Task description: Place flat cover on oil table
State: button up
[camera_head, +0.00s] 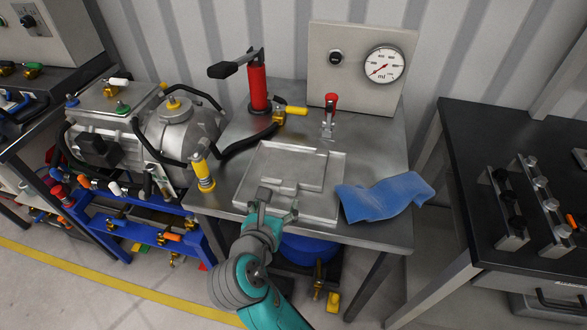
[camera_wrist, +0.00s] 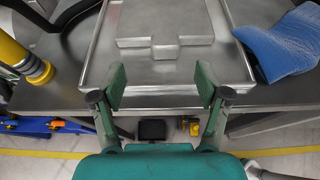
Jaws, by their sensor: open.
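The oil table (camera_head: 375,150) is a grey metal bench in the middle of the head view. A shallow grey metal tray (camera_head: 329,185) lies on it and also shows in the wrist view (camera_wrist: 232,62). A flat grey metal plate with a stepped outline (camera_head: 292,165), which looks like the flat cover, lies in the tray; it also shows in the wrist view (camera_wrist: 165,22). My gripper (camera_head: 272,205) is open and empty at the tray's front edge. In the wrist view its fingers (camera_wrist: 161,82) are spread, with the plate beyond them. I cannot tell its height above the tray.
A yellow-handled fitting (camera_head: 203,175) stands left. Behind are a red hand pump (camera_head: 258,85), a red-handled lever (camera_head: 329,115) and a gauge panel (camera_head: 350,65). A motor unit (camera_head: 150,130) is at left.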

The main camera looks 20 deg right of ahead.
aim_at(288, 186)
jog(key=x, duration=0.3)
jog(key=shift+w+d+f, duration=0.2)
jog(key=shift+w+d, duration=0.05)
jog(key=shift+s+d+x, duration=0.1)
jog(key=shift+x, duration=1.2)
jog(key=shift+s+d+x, duration=0.1)
jog(key=shift+s+x, duration=0.05)
jog(key=shift+x, duration=1.15)
jog(key=shift+f, duration=0.1)
grip_shut()
